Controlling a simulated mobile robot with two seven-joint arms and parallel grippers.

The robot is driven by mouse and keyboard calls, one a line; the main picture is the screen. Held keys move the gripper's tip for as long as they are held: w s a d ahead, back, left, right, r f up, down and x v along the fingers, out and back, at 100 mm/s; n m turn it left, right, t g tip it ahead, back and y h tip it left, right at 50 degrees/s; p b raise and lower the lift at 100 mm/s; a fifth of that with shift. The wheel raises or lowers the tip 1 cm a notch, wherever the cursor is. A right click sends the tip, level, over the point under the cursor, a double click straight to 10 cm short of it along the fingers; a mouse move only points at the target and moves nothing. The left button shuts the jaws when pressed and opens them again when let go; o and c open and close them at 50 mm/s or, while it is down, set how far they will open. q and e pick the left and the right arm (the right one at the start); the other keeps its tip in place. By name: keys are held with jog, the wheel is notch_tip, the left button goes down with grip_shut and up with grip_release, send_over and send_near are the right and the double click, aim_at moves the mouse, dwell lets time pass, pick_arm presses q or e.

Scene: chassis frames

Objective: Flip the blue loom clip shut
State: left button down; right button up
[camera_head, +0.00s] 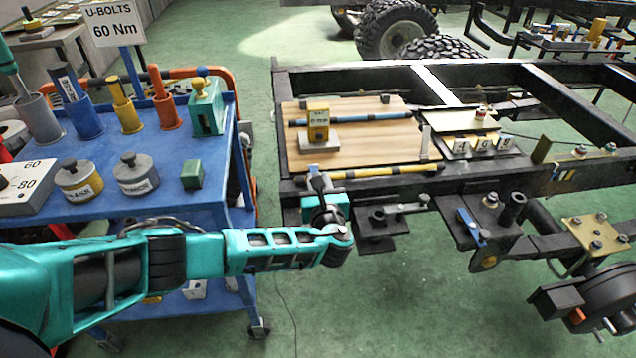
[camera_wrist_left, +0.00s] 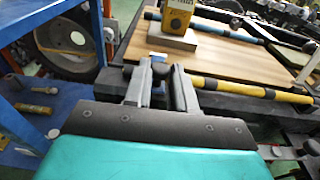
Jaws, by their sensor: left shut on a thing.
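The blue loom clip (camera_head: 313,168) shows as a small pale-blue piece at the left end of the black-and-yellow loom, at the frame's near rail. My left gripper (camera_head: 319,182) is at the clip, with its fingers closed together on it. In the left wrist view the fingers (camera_wrist_left: 160,88) have a dark part between them, and a bit of blue clip (camera_wrist_left: 158,58) shows just past the tips. The fingers hide most of the clip, so its lid angle cannot be told. My right gripper is in neither view.
The black-and-yellow loom (camera_head: 370,172) runs right along the rail. A wooden board (camera_head: 365,145) behind it carries a yellow block (camera_head: 318,118) and a blue-banded loom (camera_head: 380,116). A blue-handled bracket (camera_head: 470,225) hangs at right. A blue cart (camera_head: 110,205) stands left.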

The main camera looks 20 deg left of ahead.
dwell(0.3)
pick_arm(q)
jog(key=c, duration=1.3)
grip_release()
jog(key=shift+f, duration=0.1)
jog(key=o, duration=0.3)
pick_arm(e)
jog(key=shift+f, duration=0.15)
pick_arm(q)
jog(key=shift+o, duration=0.2)
jog(key=p+v, duration=0.2)
jog(key=v, duration=1.1)
jog(key=shift+p, duration=0.3)
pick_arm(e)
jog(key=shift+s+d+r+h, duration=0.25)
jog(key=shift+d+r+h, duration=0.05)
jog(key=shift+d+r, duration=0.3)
